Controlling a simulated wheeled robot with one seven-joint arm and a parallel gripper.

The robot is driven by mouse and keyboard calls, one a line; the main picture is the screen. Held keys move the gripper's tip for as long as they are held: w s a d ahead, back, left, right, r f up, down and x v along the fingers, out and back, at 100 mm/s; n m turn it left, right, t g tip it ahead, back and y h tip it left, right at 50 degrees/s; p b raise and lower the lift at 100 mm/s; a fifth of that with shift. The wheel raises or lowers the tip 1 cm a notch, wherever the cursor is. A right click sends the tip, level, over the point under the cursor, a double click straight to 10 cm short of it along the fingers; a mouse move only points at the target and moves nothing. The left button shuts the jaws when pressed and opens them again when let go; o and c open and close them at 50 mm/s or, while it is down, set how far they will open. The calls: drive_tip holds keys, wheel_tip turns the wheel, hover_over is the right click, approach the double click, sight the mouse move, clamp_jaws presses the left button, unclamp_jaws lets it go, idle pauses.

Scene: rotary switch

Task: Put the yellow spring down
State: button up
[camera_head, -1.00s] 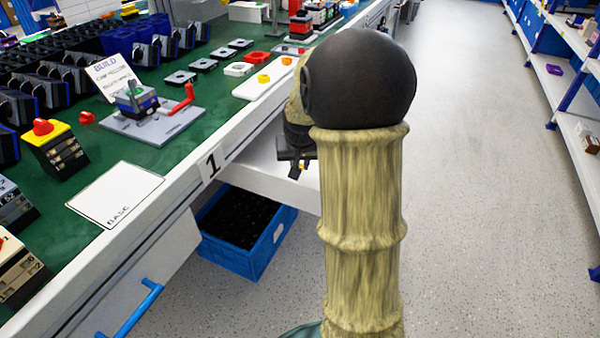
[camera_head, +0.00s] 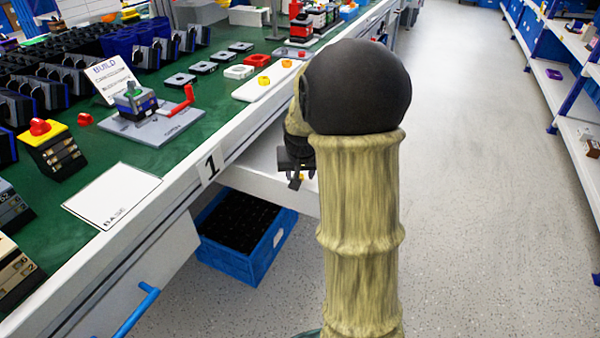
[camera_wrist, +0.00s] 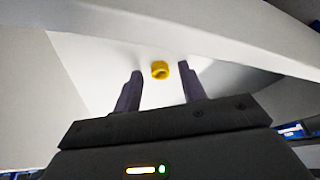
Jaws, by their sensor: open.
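The yellow spring (camera_wrist: 160,70) shows in the wrist view as a small ring-like piece. It appears to rest on a white surface (camera_wrist: 95,65), between and slightly beyond the fingertips. My gripper (camera_wrist: 159,72) is open, with a visible gap between each finger and the spring. In the head view my gripper (camera_head: 295,180) hangs over the white open drawer or shelf (camera_head: 258,172) below the bench edge. There, only a small yellow bit shows beside the fingers, and my arm hides most of that area.
The green-topped workbench (camera_head: 130,180) runs along the left, its white edge close to my gripper. A blue crate (camera_head: 235,262) stands below the drawer. A white tray (camera_head: 262,84) with small yellow parts lies on the bench. Clear floor and shelving are to the right.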

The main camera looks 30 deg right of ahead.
drive_tip(key=p+v, duration=0.5)
drive_tip(key=v, duration=0.7)
